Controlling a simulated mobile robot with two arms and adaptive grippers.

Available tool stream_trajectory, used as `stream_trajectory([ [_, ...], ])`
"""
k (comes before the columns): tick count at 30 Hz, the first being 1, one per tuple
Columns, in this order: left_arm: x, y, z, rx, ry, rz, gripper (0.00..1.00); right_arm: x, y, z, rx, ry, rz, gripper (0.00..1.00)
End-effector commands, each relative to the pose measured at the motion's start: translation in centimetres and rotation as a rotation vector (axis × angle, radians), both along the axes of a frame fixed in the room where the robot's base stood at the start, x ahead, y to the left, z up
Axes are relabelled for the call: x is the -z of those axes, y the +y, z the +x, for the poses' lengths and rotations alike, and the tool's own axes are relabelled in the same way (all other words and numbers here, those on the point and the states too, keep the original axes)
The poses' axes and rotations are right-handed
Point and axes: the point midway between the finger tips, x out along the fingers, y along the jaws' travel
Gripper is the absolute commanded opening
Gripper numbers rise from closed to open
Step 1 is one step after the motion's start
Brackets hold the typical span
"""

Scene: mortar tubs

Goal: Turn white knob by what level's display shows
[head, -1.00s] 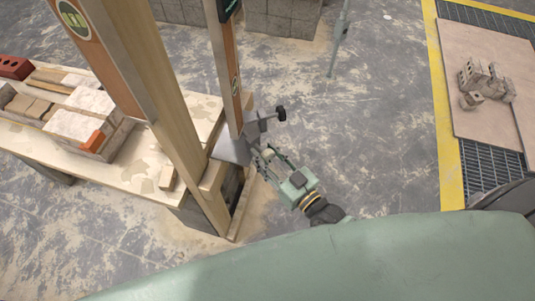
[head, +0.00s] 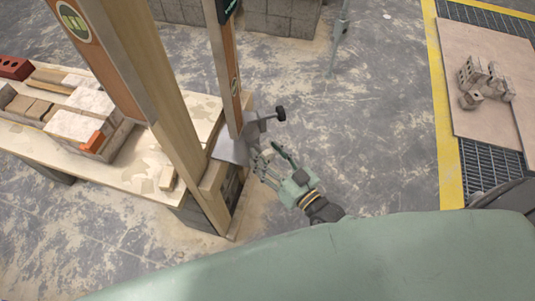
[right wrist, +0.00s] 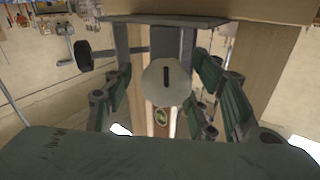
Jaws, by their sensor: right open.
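The white knob (right wrist: 166,82) is a pale round disc with a dark slot-like mark standing near upright; it shows in the right wrist view. My right gripper (right wrist: 168,98) is open, with one finger on each side of the knob; I cannot tell whether they touch it. In the head view my right gripper (head: 258,158) is beside the grey metal bracket (head: 231,150) at the post's foot, and the knob cannot be made out. The level's dark display (head: 228,8) is cut off at the top edge, its reading not legible. My left gripper is out of view.
A black-ended lever (head: 280,113) sticks out from the bracket, close to my right gripper. Wooden posts (head: 160,120) stand to the left by a bench (head: 140,165) with bricks and blocks. Open concrete floor (head: 390,130) lies to the right.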

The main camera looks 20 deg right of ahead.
Motion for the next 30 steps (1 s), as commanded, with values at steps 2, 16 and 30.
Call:
stream_trajectory([
  [2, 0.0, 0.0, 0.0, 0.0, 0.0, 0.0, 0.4, 0.1, 0.0, 0.0, -0.001, 0.001, 0.0, 0.52],
  [16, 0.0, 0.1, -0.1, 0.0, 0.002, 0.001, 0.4, 0.3, -1.7, -4.8, -0.003, 0.008, -0.003, 0.52],
  [30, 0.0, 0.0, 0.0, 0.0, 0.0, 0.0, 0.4, 0.1, -4.2, -11.2, -0.001, 0.001, 0.0, 0.52],
])
